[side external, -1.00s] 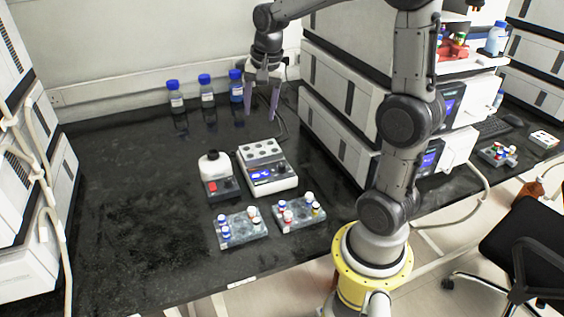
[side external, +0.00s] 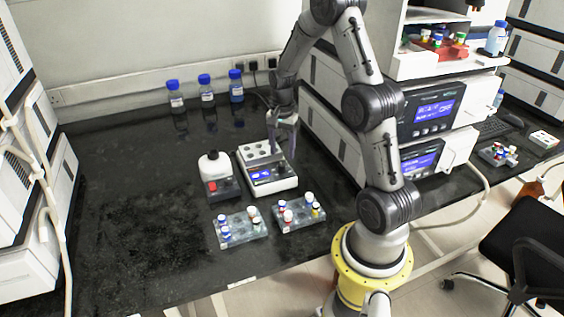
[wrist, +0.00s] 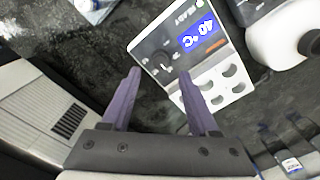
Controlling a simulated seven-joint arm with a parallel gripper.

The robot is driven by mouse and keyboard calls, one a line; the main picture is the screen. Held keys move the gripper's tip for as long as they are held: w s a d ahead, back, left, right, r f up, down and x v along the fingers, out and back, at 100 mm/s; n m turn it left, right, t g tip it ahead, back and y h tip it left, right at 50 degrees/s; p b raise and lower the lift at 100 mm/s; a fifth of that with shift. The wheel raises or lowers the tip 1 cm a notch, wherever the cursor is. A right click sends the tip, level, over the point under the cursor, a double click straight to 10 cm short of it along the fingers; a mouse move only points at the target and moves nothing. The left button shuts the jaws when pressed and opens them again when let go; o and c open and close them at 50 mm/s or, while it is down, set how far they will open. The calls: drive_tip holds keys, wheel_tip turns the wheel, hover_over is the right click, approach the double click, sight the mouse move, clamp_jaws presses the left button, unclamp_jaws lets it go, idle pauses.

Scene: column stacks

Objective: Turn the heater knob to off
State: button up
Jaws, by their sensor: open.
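The heater (side external: 270,182) is a white block with round wells on top and a dark front panel with a lit blue display, standing on the black bench. In the wrist view the heater (wrist: 222,85) shows at upper right, with its display (wrist: 200,35) reading 40 °C upside down. My gripper (side external: 283,148) hangs at the right part of the heater in the side view. Its two purple fingers are apart and empty in the wrist view (wrist: 160,75), with the heater's panel edge beyond them. Contact cannot be told.
A small white device with a red switch (side external: 213,187) stands just left of the heater. Two vial racks (side external: 242,232) (side external: 298,214) sit in front. Blue-capped bottles (side external: 206,92) stand along the back wall. Stacked instruments (side external: 328,120) rise at right. The bench at left is clear.

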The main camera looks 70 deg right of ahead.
sight(282, 164)
drive_tip(key=shift+f, duration=2.55)
clamp_jaws()
